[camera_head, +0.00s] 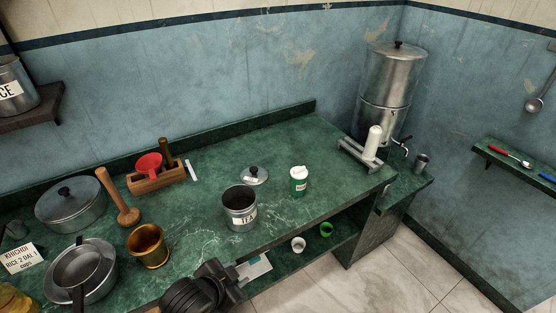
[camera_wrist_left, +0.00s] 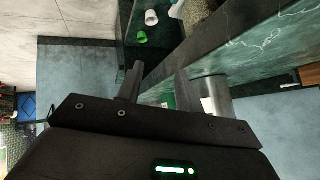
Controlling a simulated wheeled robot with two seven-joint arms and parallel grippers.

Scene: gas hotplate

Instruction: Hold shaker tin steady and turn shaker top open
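The shaker tin (camera_head: 299,184) is a small green can with a white top (camera_head: 299,171) and a pale label. It stands upright on the green counter, right of the tea tin. My left gripper (camera_head: 232,277) is low at the counter's front edge, apart from the shaker. In the left wrist view my left gripper (camera_wrist_left: 158,70) has its fingers spread with nothing between them. A bit of green beside the right finger in that view may be the shaker (camera_wrist_left: 169,101), mostly hidden. My right gripper is not in view.
An open metal tea tin (camera_head: 240,210) stands between my left gripper and the shaker. Its lid (camera_head: 254,177) lies behind it. A brass mortar (camera_head: 148,246) is to the left. The counter (camera_head: 325,160) around the shaker is clear.

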